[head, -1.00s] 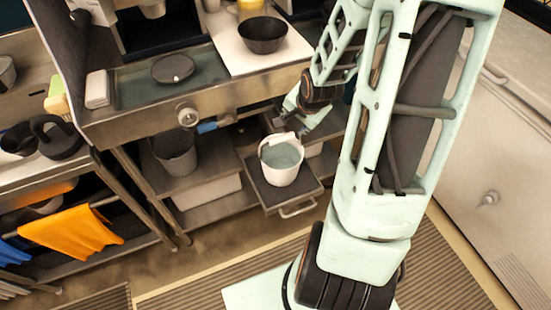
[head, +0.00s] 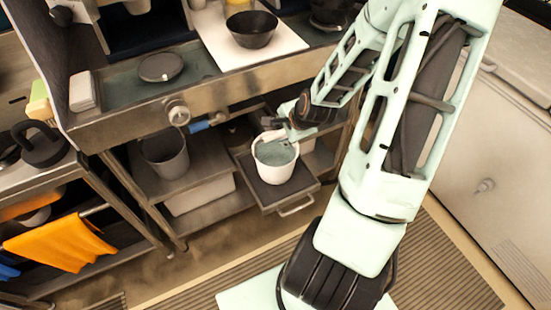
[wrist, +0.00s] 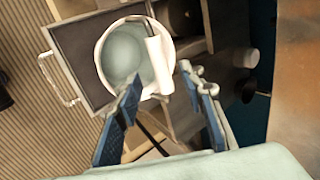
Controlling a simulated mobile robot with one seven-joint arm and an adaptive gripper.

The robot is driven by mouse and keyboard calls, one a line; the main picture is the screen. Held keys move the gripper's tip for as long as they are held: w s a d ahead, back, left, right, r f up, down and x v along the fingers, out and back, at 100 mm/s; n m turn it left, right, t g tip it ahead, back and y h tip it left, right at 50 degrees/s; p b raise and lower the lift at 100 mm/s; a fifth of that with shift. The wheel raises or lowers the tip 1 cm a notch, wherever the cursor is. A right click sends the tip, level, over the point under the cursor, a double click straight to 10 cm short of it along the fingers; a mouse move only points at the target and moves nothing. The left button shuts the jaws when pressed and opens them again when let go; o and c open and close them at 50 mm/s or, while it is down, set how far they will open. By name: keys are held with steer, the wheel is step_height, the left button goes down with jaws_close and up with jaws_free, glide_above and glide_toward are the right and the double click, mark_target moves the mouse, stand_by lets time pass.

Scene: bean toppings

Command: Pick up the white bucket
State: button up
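The white bucket (head: 273,172) stands upright on a dark pull-out tray (head: 302,184) below the counter. Its inside looks pale grey-green. My gripper (head: 288,132) is at the bucket's far right rim in the head view, where the fingers are too small to read clearly. In the wrist view my gripper (wrist: 161,80) is open, its two blue-grey fingers apart. The bucket (wrist: 107,52) lies just beyond them, with its white handle grip (wrist: 159,66) in line with the gap between the fingertips. Nothing is held; I cannot tell whether a finger touches the handle.
A grey bucket (head: 165,154) stands on the shelf to the left. The counter edge (head: 240,92) runs above the tray. A black bowl (head: 252,30) sits on a white board on the counter. An orange cloth (head: 65,243) hangs at the left. The floor in front is clear.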

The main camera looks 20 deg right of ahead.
mark_target(276, 133)
steer(key=shift+b+x, duration=0.3)
steer(key=shift+x, duration=2.7)
steer(key=shift+d, duration=0.1)
steer(key=shift+c, duration=0.5)
jaws_close()
steer(key=shift+w+r, duration=0.15)
